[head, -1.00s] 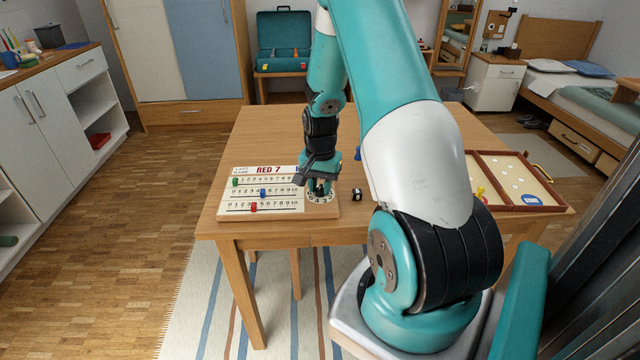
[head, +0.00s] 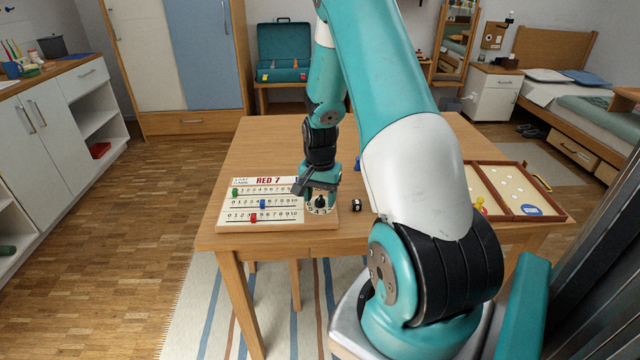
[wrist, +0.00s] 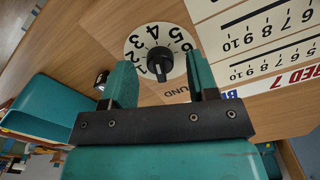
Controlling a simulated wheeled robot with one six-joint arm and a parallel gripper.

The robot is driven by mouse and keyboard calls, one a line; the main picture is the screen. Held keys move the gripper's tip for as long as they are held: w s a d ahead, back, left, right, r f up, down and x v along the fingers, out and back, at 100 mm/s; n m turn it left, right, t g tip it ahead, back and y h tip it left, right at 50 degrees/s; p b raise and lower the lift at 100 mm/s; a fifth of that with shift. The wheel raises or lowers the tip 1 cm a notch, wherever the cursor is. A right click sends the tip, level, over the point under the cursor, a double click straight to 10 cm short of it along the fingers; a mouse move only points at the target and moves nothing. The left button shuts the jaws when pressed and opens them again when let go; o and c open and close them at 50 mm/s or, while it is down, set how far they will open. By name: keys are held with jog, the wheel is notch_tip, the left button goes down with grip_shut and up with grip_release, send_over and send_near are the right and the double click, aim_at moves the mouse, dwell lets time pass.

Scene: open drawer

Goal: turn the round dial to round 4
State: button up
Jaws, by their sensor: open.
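The round dial (head: 320,208) is a white numbered disc with a black knob, set at the right end of a cream scoreboard (head: 262,222). In the wrist view the dial (wrist: 136,48) lies ahead of my gripper, and its black knob (wrist: 159,62) appears between the fingers. The exact number the knob points to is hard to tell. My gripper (wrist: 159,60) is open and empty, its teal fingers apart on either side of the knob in the picture. In the head view my gripper (head: 320,190) is just above the dial and partly hides it.
A small black die (head: 356,205) lies right of the board. A blue piece (head: 358,163) stands behind it. An open wooden game box (head: 520,216) lies on the table's right side. The table's (head: 265,150) back left is clear.

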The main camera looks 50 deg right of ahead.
aim_at(320, 197)
notch_tip(320, 197, up, 17)
jog(key=shift+r+p, duration=0.15)
jog(key=shift+p, duration=0.3)
dwell(0.4)
jog(key=a+r+n+y+p, duration=0.1)
jog(key=a+r+n, duration=0.2)
jog(key=a, duration=0.4)
jog(key=a+r+n+t+p, duration=0.15)
jog(key=a+n, duration=0.25)
jog(key=a, duration=0.4)
jog(key=a+r+n+y+p, duration=0.1)
jog(key=a+r+n, duration=0.25)
jog(key=a, duration=0.35)
jog(key=s+a+r+n+y+p, duration=0.1)
jog(key=s+a+r+n, duration=0.1)
jog(key=s+a+n, duration=0.3)
jog(key=s+a+r+n+g+y+p, duration=0.1)
jog(key=s+a+n, duration=0.4)
jog(key=s+a, duration=0.5)
jog(key=shift+a+r, duration=0.85)
jog(key=shift+r, duration=0.05)
jog(key=shift+s+n+g, duration=0.1)
jog(key=shift+n+g, duration=0.15)
